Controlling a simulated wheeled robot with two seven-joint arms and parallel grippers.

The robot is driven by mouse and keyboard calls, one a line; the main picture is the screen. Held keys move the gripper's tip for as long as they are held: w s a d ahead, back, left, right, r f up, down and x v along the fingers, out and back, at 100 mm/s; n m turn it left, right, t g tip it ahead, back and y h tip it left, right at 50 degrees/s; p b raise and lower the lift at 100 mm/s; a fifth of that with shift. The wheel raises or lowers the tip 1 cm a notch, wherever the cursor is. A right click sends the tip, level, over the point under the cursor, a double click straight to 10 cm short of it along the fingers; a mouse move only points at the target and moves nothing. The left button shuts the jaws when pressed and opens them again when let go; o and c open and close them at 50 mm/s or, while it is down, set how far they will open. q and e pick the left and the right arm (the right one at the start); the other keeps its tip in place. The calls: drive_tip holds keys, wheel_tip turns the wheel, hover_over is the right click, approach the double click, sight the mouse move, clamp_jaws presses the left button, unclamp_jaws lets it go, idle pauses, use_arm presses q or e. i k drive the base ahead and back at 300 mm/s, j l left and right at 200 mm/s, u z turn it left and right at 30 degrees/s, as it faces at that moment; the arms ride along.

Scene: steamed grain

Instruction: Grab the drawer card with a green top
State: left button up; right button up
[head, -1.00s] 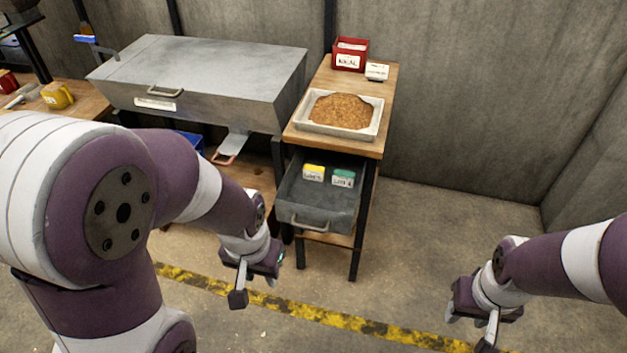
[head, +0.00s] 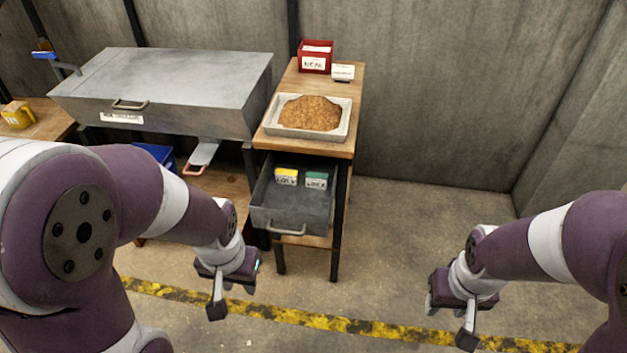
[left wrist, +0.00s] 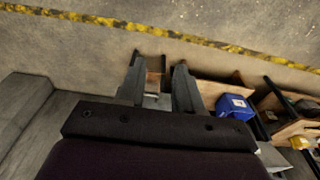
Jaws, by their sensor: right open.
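The card with a green top (head: 317,180) stands inside the open grey drawer (head: 290,217), toward its back right. A similar card with a yellow top (head: 286,177) stands just to its left. My left gripper (head: 233,294) is in front of the drawer and to its left, apart from it. In the left wrist view its two fingers (left wrist: 158,82) are spread with nothing between them. My right gripper (head: 449,319) is open and empty, over the floor to the right of the drawer and well apart from it.
Above the drawer, the wooden table (head: 340,140) bears a tray (head: 344,133) of brown grain, a red box (head: 316,57) and a small white card (head: 343,73). A large metal steamer (head: 170,90) stands to the left. The floor right of the table is clear.

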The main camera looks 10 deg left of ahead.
sight(319, 180)
drive_tip(key=i+l, duration=0.1)
drive_tip(key=i, duration=1.1)
